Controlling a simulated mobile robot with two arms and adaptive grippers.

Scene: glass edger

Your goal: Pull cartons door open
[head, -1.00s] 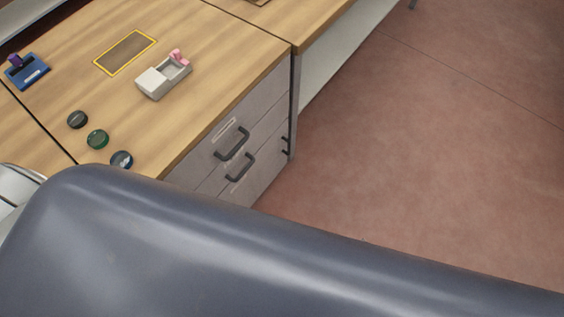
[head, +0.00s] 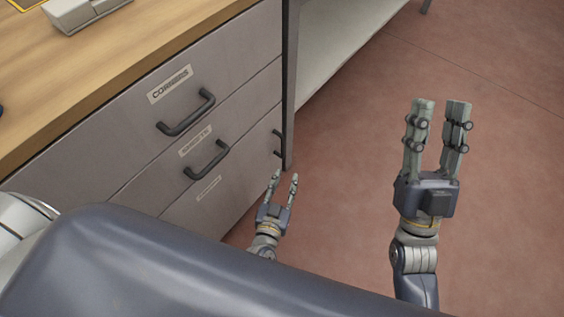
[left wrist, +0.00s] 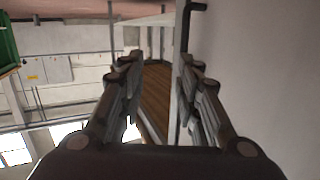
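The grey cabinet's lowest front panel (head: 228,192) carries a small label (head: 208,188), too small to read, and a dark upright handle (head: 278,143) near its right edge. The panel looks shut; its lower part is hidden by my body. My left gripper (head: 285,178) is open and empty, its fingertips just below and apart from that handle in the head view. In the left wrist view its fingers (left wrist: 160,85) are spread, with a dark bent bar (left wrist: 196,7), seemingly a handle, at the top beside a pale panel (left wrist: 255,80). My right gripper (head: 438,108) is open and empty over the floor.
Two shut drawers with dark handles, an upper (head: 187,113) and a middle (head: 207,161), sit above the panel. A wooden worktop (head: 120,55) covers the cabinet. A white shelf (head: 335,45) stands behind. The reddish floor (head: 510,190) at right is clear.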

